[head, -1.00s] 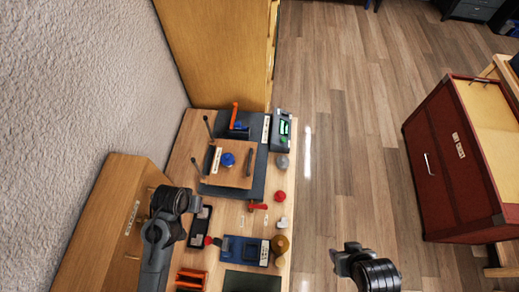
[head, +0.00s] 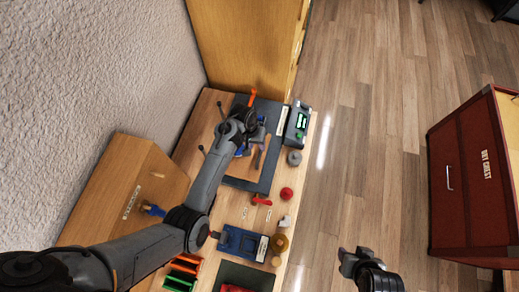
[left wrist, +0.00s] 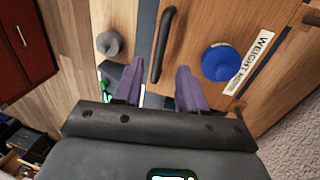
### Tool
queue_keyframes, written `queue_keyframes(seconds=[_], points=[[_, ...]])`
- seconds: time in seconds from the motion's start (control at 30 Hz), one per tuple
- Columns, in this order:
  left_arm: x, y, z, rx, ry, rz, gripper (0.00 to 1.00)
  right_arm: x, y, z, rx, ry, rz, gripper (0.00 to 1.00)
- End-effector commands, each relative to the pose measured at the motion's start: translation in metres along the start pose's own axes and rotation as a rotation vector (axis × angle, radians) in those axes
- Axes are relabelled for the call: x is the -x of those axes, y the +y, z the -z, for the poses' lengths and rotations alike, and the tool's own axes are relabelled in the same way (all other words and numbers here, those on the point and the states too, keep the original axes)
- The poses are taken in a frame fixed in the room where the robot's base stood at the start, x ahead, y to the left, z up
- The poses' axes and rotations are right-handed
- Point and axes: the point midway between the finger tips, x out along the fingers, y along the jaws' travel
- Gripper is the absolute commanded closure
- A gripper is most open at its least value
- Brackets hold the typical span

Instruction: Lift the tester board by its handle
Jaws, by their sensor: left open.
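The wooden tester board (head: 242,172) lies on a dark mat on the bench, partly hidden by my left arm in the head view. In the left wrist view the board (left wrist: 195,22) shows a black bar handle (left wrist: 163,45) near its edge, a blue knob (left wrist: 220,62) and a white label. My left gripper (head: 255,152) is over the board. In the left wrist view its two purple fingers (left wrist: 158,80) are apart and empty, with the handle just ahead of and between their tips. My right gripper (head: 350,262) is off the bench's right side, over the floor; its jaw opening is unclear.
A device with green lights (head: 298,122), a grey knob (head: 294,158) and a red ball (head: 286,193) stand along the bench's right side. A blue tray (head: 240,240) and a wooden box (head: 135,190) are nearer. A red chest (head: 470,180) stands across open floor.

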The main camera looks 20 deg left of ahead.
Motion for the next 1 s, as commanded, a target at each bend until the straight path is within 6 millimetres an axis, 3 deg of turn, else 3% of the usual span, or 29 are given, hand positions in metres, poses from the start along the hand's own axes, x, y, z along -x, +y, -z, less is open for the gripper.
queue_keyframes(seconds=[0.3,0.8,1.0], points=[[-0.044,-0.001,0.0,0.001,-0.002,0.001,0.59,-0.001,0.0,0.0,0.001,0.0,-0.001,0.55],[-0.056,0.0,0.0,0.0,0.001,0.001,0.59,-0.001,-0.002,0.001,-0.008,0.003,0.006,0.55],[-0.056,0.0,0.0,0.001,0.001,0.001,0.89,-0.001,-0.002,0.001,-0.009,0.004,0.006,0.55]])
